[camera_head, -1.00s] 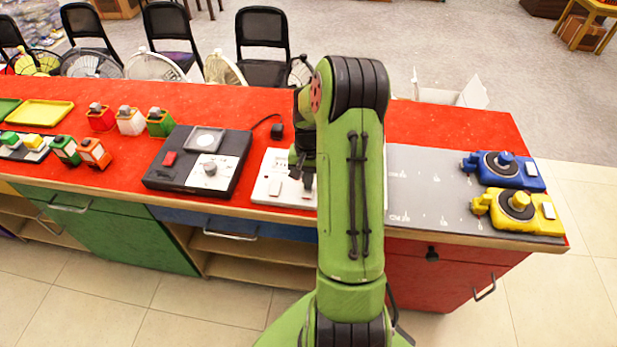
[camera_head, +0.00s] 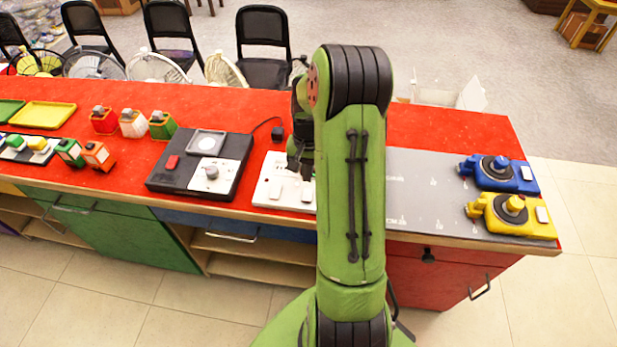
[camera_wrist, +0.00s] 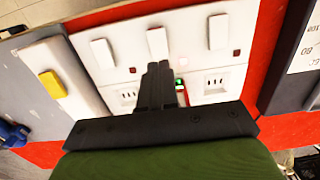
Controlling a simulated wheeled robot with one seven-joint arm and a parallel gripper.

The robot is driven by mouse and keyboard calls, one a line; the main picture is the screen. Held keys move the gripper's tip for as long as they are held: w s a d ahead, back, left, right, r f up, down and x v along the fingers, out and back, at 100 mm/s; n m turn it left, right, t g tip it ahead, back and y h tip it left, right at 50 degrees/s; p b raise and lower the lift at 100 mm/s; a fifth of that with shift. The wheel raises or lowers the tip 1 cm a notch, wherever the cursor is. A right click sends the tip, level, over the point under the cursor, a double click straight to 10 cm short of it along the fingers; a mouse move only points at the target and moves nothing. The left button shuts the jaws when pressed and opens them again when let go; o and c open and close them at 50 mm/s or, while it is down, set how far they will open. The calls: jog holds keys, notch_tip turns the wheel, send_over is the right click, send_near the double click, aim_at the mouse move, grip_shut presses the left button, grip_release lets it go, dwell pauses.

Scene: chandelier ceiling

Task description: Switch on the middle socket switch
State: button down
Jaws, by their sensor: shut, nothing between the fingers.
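The white socket panel (camera_head: 268,190) lies on the red counter, partly hidden by my arm in the head view. In the wrist view the panel (camera_wrist: 84,60) shows three white rocker switches in a row: one at left (camera_wrist: 103,53), the middle switch (camera_wrist: 157,42) and one at right (camera_wrist: 218,31). Small red lights show near the outer two. A small green spot (camera_wrist: 179,83) shows beside my fingers. My gripper (camera_wrist: 160,66) is shut and empty, its tips just below the middle switch in the picture; contact cannot be told. My gripper (camera_head: 306,172) is above the panel.
A black device with a knob (camera_head: 211,172) stands left of the panel. A grey mat (camera_head: 420,195) lies right of it, with a blue device (camera_head: 500,173) and a yellow device (camera_head: 513,215) at its right end. Coloured blocks and trays fill the left counter.

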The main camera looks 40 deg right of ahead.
notch_tip(320, 180, up, 8)
jog(key=p, duration=0.1)
jog(key=shift+d+r, duration=0.15)
jog(key=shift+r, duration=0.05)
jog(key=shift+w, duration=0.1)
jog(key=s+a+r+n+t+h, duration=0.1)
jog(key=a+r+n, duration=0.2)
jog(key=a+r, duration=0.4)
jog(key=s+a+r+n+t, duration=0.2)
jog(key=s+a+r+n, duration=0.1)
jog(key=s+a, duration=0.4)
jog(key=s+a+r+n+t, duration=0.2)
jog(key=s+a+r+n, duration=0.1)
jog(key=s+a, duration=0.5)
jog(key=shift+a+n+t+y, duration=0.3)
jog(key=shift+a+n+t, duration=0.15)
jog(key=shift+n, duration=0.25)
